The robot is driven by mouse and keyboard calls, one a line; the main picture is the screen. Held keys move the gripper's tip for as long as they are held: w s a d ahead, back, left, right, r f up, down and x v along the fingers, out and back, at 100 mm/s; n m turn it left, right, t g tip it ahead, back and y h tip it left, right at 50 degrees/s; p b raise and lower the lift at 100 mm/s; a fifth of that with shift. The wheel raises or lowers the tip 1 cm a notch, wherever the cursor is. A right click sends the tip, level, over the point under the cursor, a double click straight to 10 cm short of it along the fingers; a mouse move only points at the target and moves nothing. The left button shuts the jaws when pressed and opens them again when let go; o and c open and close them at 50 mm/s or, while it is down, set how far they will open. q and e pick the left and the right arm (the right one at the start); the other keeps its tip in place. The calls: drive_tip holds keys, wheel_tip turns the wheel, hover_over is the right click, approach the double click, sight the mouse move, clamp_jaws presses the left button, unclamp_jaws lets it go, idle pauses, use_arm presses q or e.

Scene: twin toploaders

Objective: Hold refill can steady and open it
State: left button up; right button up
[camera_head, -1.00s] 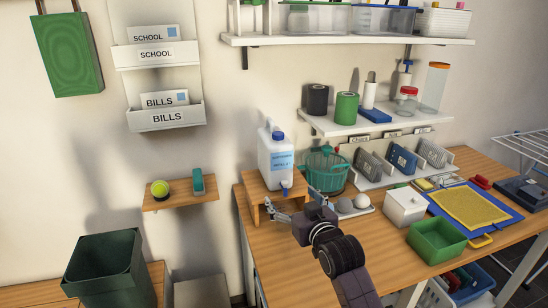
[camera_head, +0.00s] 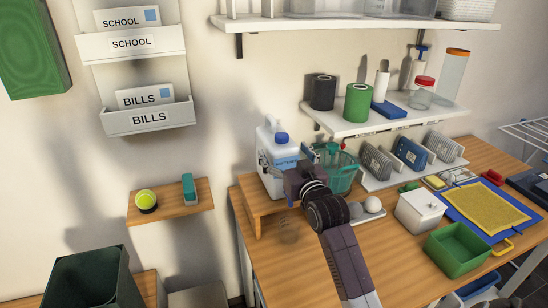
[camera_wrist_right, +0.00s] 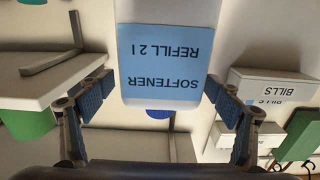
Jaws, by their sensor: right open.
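The refill can (camera_head: 267,150) is a white jug with a blue cap (camera_head: 281,138) and a light blue label. It stands upright on a small wooden stand (camera_head: 258,204) at the table's left end. In the right wrist view, which is upside down, the can's label (camera_wrist_right: 168,65) reads SOFTENER REFILL 2 l. My right gripper (camera_head: 276,168) is at the can's front. In the wrist view its open fingers (camera_wrist_right: 160,92) lie to either side of the can, with no clear grip on it. The can's lower front is partly hidden behind my right gripper. My left gripper is not in view.
A teal basket (camera_head: 343,176) stands right behind my right wrist. A white box (camera_head: 418,213) and a green tub (camera_head: 457,252) stand further right. A shelf (camera_head: 375,123) with jars hangs above. A small wall shelf (camera_head: 170,207) is at the left.

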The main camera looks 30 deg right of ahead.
drive_tip(key=shift+w+r, duration=0.25)
drive_tip(key=shift+w+d+p, duration=0.1)
drive_tip(key=shift+w+p, duration=0.25)
drive_tip(key=x, duration=0.1)
drive_tip(key=p+x, duration=0.1)
drive_tip(key=x, duration=0.1)
drive_tip(key=shift+w+f, duration=0.2)
drive_tip(key=shift+f, duration=0.2)
drive_tip(key=shift+w+d+f+p, duration=0.15)
drive_tip(key=shift+w+p, duration=0.2)
drive_tip(key=shift+w, duration=0.25)
